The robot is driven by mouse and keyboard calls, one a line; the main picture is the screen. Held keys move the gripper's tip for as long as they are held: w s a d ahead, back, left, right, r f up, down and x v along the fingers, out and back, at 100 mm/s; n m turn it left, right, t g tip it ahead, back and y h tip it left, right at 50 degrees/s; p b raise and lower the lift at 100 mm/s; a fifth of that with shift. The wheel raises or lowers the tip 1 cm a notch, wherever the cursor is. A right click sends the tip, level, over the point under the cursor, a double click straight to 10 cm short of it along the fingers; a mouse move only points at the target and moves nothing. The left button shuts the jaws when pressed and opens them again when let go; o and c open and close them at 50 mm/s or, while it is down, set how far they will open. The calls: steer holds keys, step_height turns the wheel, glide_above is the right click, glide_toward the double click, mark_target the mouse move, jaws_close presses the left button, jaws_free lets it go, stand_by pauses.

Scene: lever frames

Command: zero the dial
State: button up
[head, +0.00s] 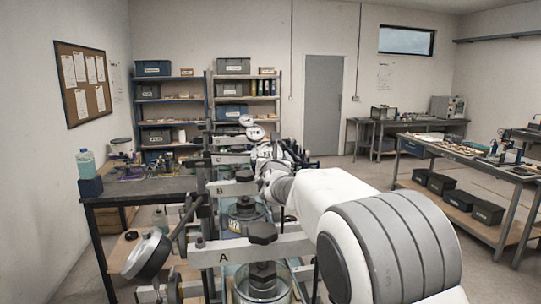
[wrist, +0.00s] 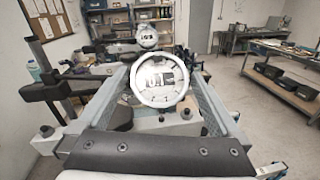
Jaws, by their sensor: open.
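In the wrist view a round dial (wrist: 160,81) with a white rim and glossy face fills the middle. Dark reflections cover its face, and I cannot read its pointer. A smaller dial (wrist: 147,36) stands behind it. My gripper (wrist: 158,72) is open, its two grey fingers spread left and right of the nearer dial in the picture; I cannot tell how far off it is. In the head view a white dial (head: 255,133) shows just above my gripper (head: 272,158), with another dial (head: 247,120) behind. A larger tilted dial (head: 148,255) sits at the near left.
Lever frames with grey crossbars stand in a row; the nearest crossbar (head: 222,255) is marked A. Dark knobs (head: 262,233) and posts rise close to my arm. A workbench (head: 140,186) with a bottle stands left. Open floor lies right, before another bench (head: 470,160).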

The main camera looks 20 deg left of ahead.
steer(key=shift+c, duration=0.2)
steer(key=c, duration=1.1)
steer(key=shift+o, duration=0.2)
steer(key=shift+a+r+m+h+p, duration=0.1)
steer(key=shift+r+m+h+p, duration=0.15)
steer(key=shift+m+p, duration=0.35)
steer(key=shift+s+m+t+h+p, duration=0.1)
steer(key=shift+m+t+h+p, duration=0.2)
steer(key=shift+m+h+p, duration=0.65)
steer(key=shift+f+m+p, duration=0.1)
steer(key=shift+m+p, duration=0.15)
steer(key=shift+p, duration=0.15)
steer(key=shift+h, duration=0.4)
steer(key=o, duration=1.1)
steer(key=shift+f, duration=0.1)
